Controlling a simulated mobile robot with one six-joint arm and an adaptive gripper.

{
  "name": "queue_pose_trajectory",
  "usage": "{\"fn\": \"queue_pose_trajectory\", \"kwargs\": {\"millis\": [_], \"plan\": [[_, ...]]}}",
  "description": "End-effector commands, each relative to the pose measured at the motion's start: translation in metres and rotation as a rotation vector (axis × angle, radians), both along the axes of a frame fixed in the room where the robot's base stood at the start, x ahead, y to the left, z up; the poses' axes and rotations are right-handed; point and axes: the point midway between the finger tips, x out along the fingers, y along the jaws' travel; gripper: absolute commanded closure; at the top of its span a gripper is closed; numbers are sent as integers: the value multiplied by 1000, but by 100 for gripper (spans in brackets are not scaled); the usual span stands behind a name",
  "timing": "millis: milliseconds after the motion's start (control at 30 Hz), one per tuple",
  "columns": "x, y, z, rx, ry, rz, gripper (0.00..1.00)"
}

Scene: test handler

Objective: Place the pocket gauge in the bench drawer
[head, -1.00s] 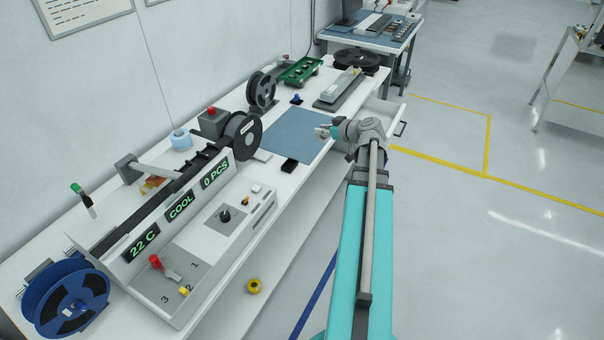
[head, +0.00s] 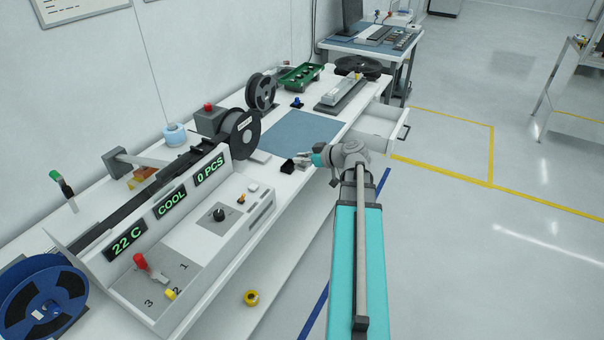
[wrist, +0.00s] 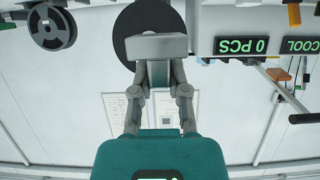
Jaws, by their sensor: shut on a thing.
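My gripper (head: 308,160) is above the front edge of the bench, beside a small black block. It is shut on a small pale grey piece that looks like the pocket gauge. In the wrist view the gauge (wrist: 157,46) spans both fingertips as a light grey block with a darker grey part behind it. Its details are too small to read in the head view. The bench drawer (head: 376,124) stands pulled open at the bench's far front side, right of and beyond my gripper. Its handle (head: 404,131) faces right. Part of the drawer's inside shows.
The black block (head: 288,166) sits close left of my gripper. A blue mat (head: 304,132) lies behind it. A grey machine with displays (head: 200,235) fills the near bench. A long grey fixture (head: 342,95) stands by the drawer. Floor right of the bench is clear.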

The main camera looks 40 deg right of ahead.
Motion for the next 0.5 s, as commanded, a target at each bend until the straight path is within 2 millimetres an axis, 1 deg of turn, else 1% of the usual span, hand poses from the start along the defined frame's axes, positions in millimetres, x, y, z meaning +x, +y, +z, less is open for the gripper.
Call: {"fn": "queue_pose_trajectory", "kwargs": {"millis": [267,367,500], "plan": [[2,-2,-1,0,0,-1,100],[8,-7,-5,0,0,-1,100],[23,-18,-14,0,0,-1,100]]}}
